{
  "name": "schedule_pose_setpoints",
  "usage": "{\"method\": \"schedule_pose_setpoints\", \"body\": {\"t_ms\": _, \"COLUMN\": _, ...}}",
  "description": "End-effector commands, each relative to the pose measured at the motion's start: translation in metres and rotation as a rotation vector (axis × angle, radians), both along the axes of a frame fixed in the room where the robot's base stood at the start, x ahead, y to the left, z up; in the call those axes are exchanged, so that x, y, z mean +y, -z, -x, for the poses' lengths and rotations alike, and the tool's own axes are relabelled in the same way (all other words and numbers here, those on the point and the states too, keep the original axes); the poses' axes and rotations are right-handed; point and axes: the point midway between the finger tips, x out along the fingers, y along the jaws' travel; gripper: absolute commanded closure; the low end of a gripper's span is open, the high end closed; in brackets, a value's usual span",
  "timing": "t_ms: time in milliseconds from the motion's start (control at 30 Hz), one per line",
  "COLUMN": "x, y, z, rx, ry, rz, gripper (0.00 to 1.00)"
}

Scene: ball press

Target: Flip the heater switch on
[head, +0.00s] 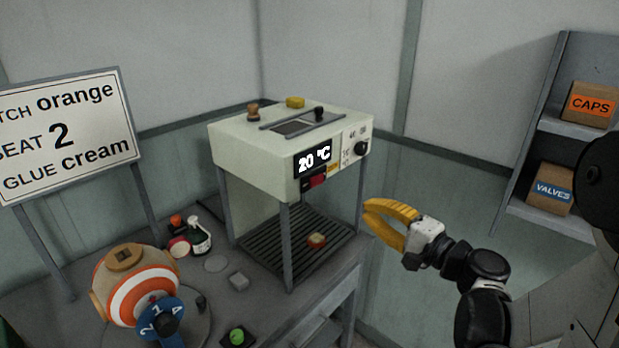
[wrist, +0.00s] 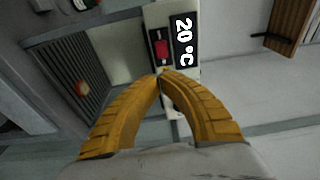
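The heater is a cream box (head: 250,150) on grey legs, standing on the bench. Its front display (head: 313,158) reads 20 °C. A red switch (head: 316,181) sits below the display; it also shows in the wrist view (wrist: 160,48), just beyond my fingertips. I cannot tell its exact tilt. My gripper (head: 374,212) has yellow fingers and is to the right of the heater, apart from it in the head view. In the wrist view the fingertips (wrist: 160,74) meet, with nothing seen between them.
A slatted grey rack (head: 270,243) with a small reddish-yellow piece (head: 316,240) lies under the heater. An orange-and-white ball (head: 135,285) with a blue dial stands at front left. A sign (head: 68,135) stands left. Shelves with boxes (head: 549,187) are at right.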

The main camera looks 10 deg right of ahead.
Motion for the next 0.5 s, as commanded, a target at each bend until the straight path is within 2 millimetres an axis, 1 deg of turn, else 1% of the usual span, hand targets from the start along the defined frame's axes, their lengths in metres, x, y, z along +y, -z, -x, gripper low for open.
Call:
{"method": "schedule_pose_setpoints", "body": {"t_ms": 333, "x": 0.0, "y": 0.0, "z": -0.001, "rx": -0.001, "ry": 0.0, "rz": -0.002, "gripper": 1.0}}
{"method": "schedule_pose_setpoints", "body": {"t_ms": 433, "x": 0.004, "y": 0.0, "z": -0.007, "rx": -0.001, "ry": -0.003, "rz": -0.002, "gripper": 1.0}}
{"method": "schedule_pose_setpoints", "body": {"t_ms": 500, "x": 0.008, "y": 0.001, "z": -0.014, "rx": -0.001, "ry": -0.003, "rz": -0.002, "gripper": 1.0}}
